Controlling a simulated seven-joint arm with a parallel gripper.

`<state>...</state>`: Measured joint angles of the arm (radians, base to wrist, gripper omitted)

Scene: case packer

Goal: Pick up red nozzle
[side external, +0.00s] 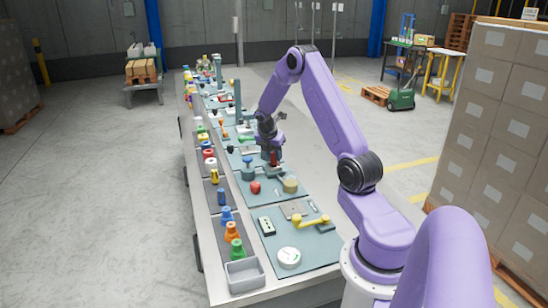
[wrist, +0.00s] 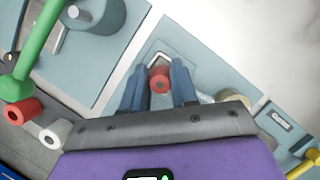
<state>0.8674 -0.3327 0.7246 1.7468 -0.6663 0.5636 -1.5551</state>
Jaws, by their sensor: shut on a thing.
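The red nozzle (wrist: 159,84) is between the two blue-grey fingers of my gripper (wrist: 157,72) in the wrist view, with its dark round opening facing the camera. The jaws are shut on it. In the side view the red nozzle (side external: 274,158) shows as a small red patch at my gripper (side external: 273,164), low over a blue-grey mat on the long table. The fingers hide part of it, and I cannot tell whether its lower end touches what is below.
A red knob (side external: 255,188) and a yellowish cylinder (side external: 290,185) stand close by. Blue (side external: 226,215), orange (side external: 231,232) and green (side external: 237,251) nozzles line the table's left side, near a grey tray (side external: 243,275). A yellow handle (side external: 311,222) and white dial (side external: 289,257) are nearer.

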